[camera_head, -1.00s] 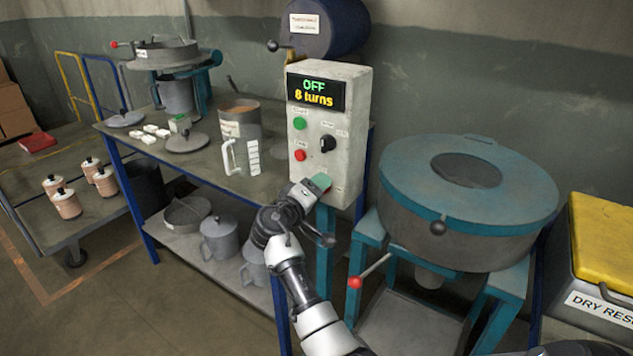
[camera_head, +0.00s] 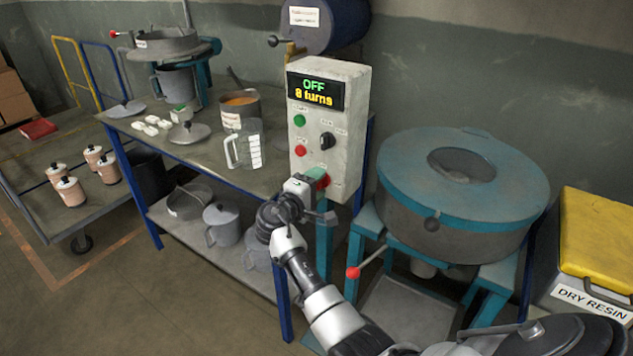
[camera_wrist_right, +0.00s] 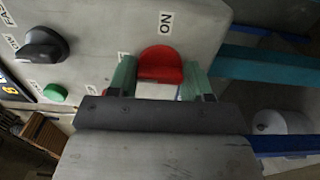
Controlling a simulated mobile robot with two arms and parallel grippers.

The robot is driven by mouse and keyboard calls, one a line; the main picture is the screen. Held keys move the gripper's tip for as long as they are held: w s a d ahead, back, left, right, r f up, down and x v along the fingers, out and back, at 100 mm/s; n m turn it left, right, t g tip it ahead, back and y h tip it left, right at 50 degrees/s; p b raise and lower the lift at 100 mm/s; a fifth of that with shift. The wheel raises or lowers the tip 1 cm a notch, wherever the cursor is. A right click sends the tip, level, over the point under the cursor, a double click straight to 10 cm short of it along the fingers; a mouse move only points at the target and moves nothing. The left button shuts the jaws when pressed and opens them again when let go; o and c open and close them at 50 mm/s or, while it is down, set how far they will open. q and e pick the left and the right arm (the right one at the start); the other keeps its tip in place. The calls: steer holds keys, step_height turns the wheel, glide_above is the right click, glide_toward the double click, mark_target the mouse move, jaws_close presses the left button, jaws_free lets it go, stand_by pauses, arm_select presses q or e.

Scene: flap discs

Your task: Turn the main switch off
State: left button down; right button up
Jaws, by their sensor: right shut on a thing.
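The main switch is a red knob (camera_wrist_right: 160,65) low on the front of the grey control box (camera_head: 352,90). An ON label (camera_wrist_right: 166,23) is beside it in the right wrist view. My right gripper (camera_wrist_right: 159,78) has its two green fingers on either side of the knob, shut on it. In the head view the right gripper (camera_head: 317,181) is at the lower front of the box, with a bit of red showing and most of the knob hidden. My left gripper is not in view.
A green button (camera_head: 299,120), a red button (camera_head: 300,151) and a black selector knob (camera_head: 327,141) are above the switch. A teal round machine (camera_head: 400,190) stands close on the right. A workbench (camera_head: 200,151) with a jug (camera_head: 245,147) is on the left.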

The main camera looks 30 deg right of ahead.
steer(key=shift+r, duration=0.1)
steer(key=o, duration=0.9)
steer(key=shift+a, duration=0.15)
steer(key=b+v, duration=0.1)
steer(key=v, duration=0.9)
steer(key=shift+s+a, duration=0.15)
steer(key=shift+a, duration=0.05)
